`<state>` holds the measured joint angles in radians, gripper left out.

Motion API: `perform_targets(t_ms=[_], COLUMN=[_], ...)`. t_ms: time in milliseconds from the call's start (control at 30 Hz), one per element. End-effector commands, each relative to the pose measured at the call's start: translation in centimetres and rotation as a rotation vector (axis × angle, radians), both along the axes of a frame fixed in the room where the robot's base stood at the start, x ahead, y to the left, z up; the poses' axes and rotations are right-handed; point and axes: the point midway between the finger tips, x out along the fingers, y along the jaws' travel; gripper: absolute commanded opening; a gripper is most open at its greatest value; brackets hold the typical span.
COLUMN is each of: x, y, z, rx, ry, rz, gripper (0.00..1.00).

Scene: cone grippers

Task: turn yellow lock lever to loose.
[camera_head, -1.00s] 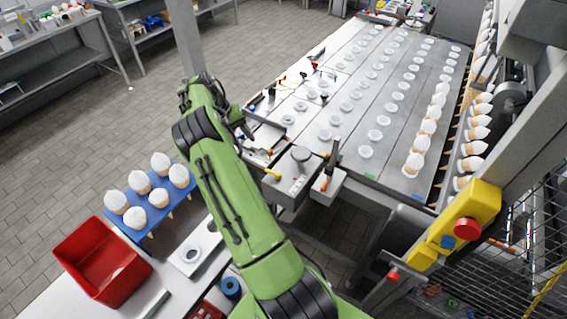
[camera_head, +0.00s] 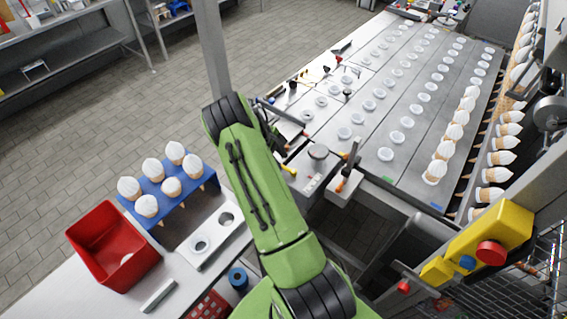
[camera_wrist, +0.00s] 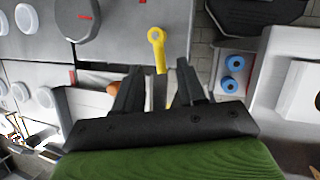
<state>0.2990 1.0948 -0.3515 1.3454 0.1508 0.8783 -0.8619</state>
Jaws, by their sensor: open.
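The yellow lock lever (camera_wrist: 157,48) is a slim bar with a round, holed end, mounted by a grey metal housing. In the wrist view my gripper (camera_wrist: 158,68) is open, with a black finger to each side of the lever's line. The lever's lower part shows in the gap between the fingers, and I cannot tell whether either finger touches it. In the head view the lever (camera_head: 289,169) shows as a small yellow piece just right of my green arm. My arm hides most of the gripper there.
A grey box with a round cap (camera_head: 318,152) stands beside the lever. A white box with an orange-and-black handle (camera_head: 347,178) is to its right. The conveyor (camera_head: 384,150) with white cups lies beyond. A blue cone rack (camera_head: 172,206) and red bin (camera_head: 112,247) are at left.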

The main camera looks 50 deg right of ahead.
Motion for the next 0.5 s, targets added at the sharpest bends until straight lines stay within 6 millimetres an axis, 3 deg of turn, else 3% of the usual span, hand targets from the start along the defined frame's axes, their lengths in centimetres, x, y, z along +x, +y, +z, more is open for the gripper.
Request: perform_targets(t_ms=[200,500], x=[-1.1,-1.2], y=[-1.0,-1.1], z=[-3.0,-3.4], rx=[0.0,-0.001], ry=[0.0,-0.001], rz=[0.0,0.0], gripper=[0.4,0.4])
